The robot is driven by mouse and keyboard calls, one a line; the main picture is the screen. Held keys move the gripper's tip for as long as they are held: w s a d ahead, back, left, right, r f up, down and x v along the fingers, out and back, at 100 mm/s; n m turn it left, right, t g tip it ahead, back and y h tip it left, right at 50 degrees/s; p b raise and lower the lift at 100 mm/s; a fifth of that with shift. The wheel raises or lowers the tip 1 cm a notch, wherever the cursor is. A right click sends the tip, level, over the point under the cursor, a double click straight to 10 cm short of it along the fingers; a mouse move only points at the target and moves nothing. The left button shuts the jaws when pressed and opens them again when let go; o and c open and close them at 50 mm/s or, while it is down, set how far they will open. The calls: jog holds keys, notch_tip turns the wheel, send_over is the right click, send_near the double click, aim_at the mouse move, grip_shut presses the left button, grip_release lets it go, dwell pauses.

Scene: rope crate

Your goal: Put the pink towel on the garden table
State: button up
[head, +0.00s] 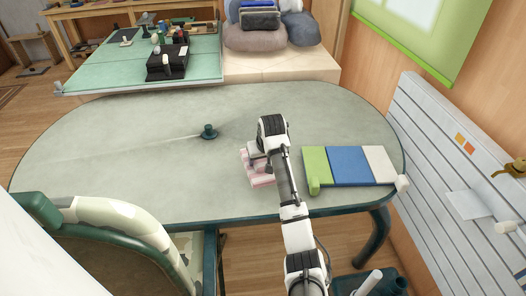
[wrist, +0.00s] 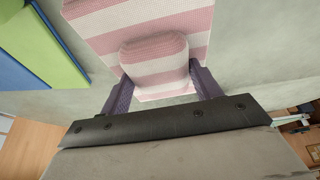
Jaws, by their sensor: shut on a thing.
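The pink towel (head: 260,178) is folded, with pink and white stripes. It is at the garden table (head: 130,165), a large oval grey-green top with a dark green rim. My gripper (head: 256,160) is over the towel near the middle right of the table. In the wrist view my gripper (wrist: 158,88) has its two purple fingers on either side of a raised bulge of the towel (wrist: 155,60), shut on it. The rest of the towel spreads beyond the fingers. Whether its underside touches the tabletop is hard to tell.
A green, blue and white folded cloth or mat (head: 348,166) lies just right of the towel. A small dark green knob-like piece (head: 208,132) stands left of it. A chair (head: 110,225) is at the front left. The table's left half is mostly clear.

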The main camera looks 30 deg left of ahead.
jog(key=shift+f, duration=0.1)
jog(key=shift+p, duration=0.45)
jog(key=shift+f+b, duration=1.1)
jog(key=shift+f, duration=1.9)
jog(key=shift+f, duration=0.5)
jog(key=o, duration=1.4)
jog(key=shift+c, duration=0.2)
jog(key=b+v, duration=0.3)
jog(key=v, duration=1.1)
